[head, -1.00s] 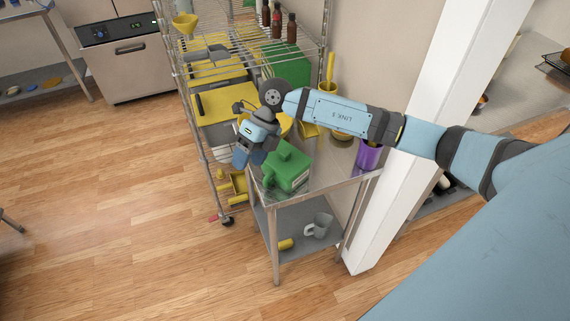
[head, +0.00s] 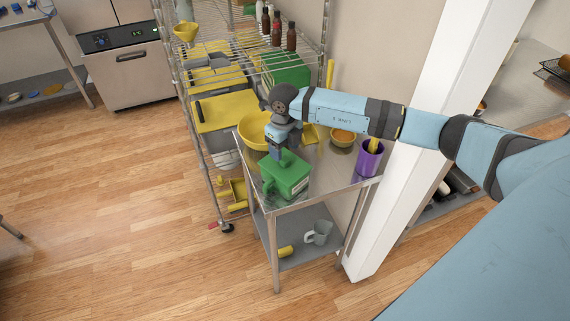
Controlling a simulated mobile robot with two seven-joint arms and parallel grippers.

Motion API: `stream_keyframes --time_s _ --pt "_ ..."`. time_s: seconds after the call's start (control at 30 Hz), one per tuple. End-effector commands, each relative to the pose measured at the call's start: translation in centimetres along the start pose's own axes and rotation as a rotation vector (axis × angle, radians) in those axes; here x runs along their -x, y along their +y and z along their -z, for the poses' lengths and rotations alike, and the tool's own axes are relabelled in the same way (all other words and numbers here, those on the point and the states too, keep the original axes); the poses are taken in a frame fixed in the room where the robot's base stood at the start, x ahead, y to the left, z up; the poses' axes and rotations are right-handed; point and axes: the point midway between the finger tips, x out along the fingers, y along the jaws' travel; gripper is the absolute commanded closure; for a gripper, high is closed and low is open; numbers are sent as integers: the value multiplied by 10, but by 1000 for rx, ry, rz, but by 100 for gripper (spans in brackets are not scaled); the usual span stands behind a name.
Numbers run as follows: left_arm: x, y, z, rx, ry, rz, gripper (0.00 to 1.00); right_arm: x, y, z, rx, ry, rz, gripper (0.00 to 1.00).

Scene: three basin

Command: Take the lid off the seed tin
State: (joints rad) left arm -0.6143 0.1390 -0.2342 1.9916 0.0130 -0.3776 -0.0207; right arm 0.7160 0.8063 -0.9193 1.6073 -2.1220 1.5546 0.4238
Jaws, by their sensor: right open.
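The green tin (head: 289,183) stands on the small metal table (head: 325,172), near its left front corner. It has a pale label on its side and its green lid (head: 283,165) is on top. My right gripper (head: 279,155) is directly above the lid, pointing down, with its jaws open. It hides the middle of the lid, and I cannot tell whether the fingers touch it. My left gripper is not in view.
A yellow bowl (head: 252,133) stands behind the tin. A wire rack (head: 180,75) is at the left; a white post (head: 413,130) is right of the table.

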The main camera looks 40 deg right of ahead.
Motion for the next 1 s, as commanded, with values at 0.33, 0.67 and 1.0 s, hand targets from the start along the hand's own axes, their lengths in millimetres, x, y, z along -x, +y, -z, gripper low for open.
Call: stream_keyframes --time_s 0.33,0.67,1.0 --pt "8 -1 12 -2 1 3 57 -44 -6 -3 0 1 -1 40" --pt "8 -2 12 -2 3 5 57 -47 -6 -3 0 1 0 56" --pt "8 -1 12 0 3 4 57 -47 -6 -3 0 0 0 94"
